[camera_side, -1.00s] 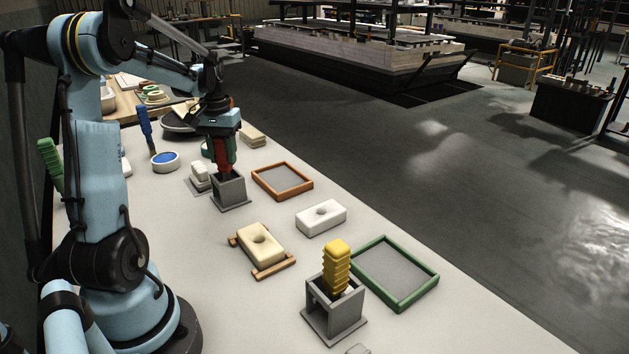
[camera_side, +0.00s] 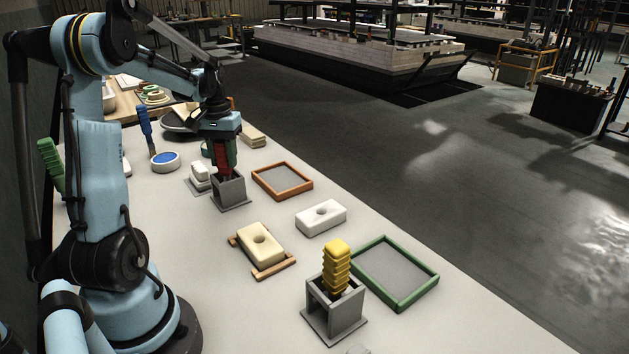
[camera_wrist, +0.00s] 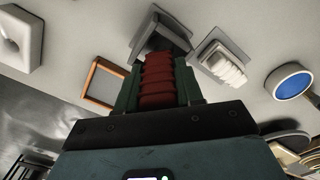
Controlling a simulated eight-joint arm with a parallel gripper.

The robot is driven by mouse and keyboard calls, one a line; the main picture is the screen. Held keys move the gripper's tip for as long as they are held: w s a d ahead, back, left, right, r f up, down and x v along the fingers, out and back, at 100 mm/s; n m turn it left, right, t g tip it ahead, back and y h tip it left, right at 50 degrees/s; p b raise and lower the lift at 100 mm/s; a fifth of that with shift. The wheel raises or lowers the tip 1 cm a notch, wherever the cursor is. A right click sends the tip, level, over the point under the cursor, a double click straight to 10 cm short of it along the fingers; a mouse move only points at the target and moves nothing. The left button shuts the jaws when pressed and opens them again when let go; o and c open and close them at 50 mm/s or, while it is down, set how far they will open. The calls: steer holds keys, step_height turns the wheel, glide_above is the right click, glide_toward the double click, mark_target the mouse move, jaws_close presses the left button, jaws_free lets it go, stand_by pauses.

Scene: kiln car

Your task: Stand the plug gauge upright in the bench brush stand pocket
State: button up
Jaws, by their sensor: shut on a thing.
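The plug gauge, with a red ribbed handle (camera_wrist: 158,82), is held upright in my gripper (camera_side: 223,158). My gripper is shut on this handle, with green fingers on either side in the wrist view. The gauge's lower end is at the mouth of the grey square stand (camera_side: 229,191), which I take as the brush stand pocket. The stand also shows in the wrist view (camera_wrist: 152,45), just beyond the handle. The stand's walls hide the gauge's lower end, so I cannot tell how deep it is or whether it touches bottom.
A white ribbed block (camera_side: 201,174) lies close left of the stand. An orange-framed tray (camera_side: 304,192) is to its right. A second grey stand (camera_side: 334,312) holds a yellow ribbed handle (camera_side: 336,265) in front. A blue-topped round dish (camera_side: 165,161) stands behind left.

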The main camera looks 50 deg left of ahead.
steer(key=shift+f, duration=0.15)
steer(key=o, duration=1.2)
steer(key=shift+r, duration=4)
step_height(320, 180, up, 12)
